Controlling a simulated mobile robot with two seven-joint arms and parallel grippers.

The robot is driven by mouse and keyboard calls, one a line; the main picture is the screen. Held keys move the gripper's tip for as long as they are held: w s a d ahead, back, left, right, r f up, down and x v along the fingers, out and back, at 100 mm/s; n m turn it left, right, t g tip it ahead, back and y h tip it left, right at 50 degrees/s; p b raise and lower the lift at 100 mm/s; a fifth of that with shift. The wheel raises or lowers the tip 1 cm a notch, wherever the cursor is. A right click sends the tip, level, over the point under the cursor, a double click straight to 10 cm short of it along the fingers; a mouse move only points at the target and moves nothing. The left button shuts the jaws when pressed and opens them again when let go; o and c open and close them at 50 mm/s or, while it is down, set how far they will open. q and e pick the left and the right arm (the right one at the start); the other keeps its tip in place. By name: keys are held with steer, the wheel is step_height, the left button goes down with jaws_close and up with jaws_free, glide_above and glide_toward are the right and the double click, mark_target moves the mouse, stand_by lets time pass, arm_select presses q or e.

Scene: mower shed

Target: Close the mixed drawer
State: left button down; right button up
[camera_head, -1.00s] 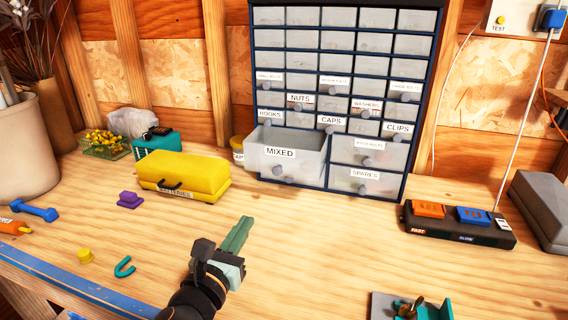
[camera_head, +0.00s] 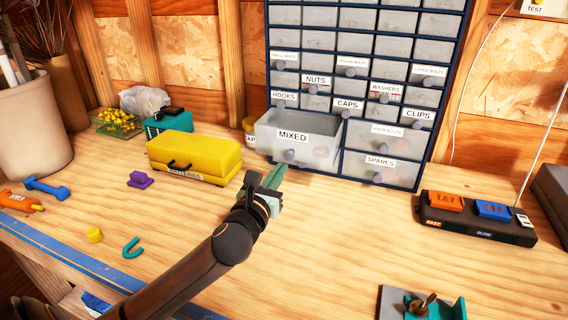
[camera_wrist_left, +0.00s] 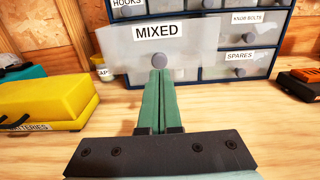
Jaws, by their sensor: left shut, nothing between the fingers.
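The mixed drawer (camera_head: 296,140) is a translucent bin at the lower left of the parts cabinet (camera_head: 366,70). It stands pulled out from the cabinet front, its label and round knob facing me. My left gripper (camera_head: 276,172) is shut and empty, its green fingers pointing at the drawer front just below and left of the knob in the head view. In the left wrist view, the fingertips (camera_wrist_left: 159,72) reach up to just under the knob (camera_wrist_left: 161,60) of the mixed drawer (camera_wrist_left: 190,45). I cannot tell whether they touch it. My right gripper is not in view.
A yellow batteries case (camera_head: 193,157) sits left of the drawer, with a purple piece (camera_head: 141,179) beside it. A switch box (camera_head: 475,217) with orange and blue switches stands right of the cabinet. The bench in front of the cabinet is mostly clear.

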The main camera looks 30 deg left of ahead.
mark_target(289, 157)
arm_select(q)
steer(key=shift+x, duration=1.7)
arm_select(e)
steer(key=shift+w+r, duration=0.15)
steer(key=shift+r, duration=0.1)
arm_select(q)
steer(key=shift+w, duration=0.1)
steer(key=shift+w+a+p, duration=0.1)
steer(key=shift+w+p, duration=0.2)
steer(key=shift+w, duration=0.05)
steer(key=p+x, duration=0.1)
steer(key=x, duration=0.9)
steer(key=shift+w, duration=0.25)
steer(key=shift+s, duration=0.1)
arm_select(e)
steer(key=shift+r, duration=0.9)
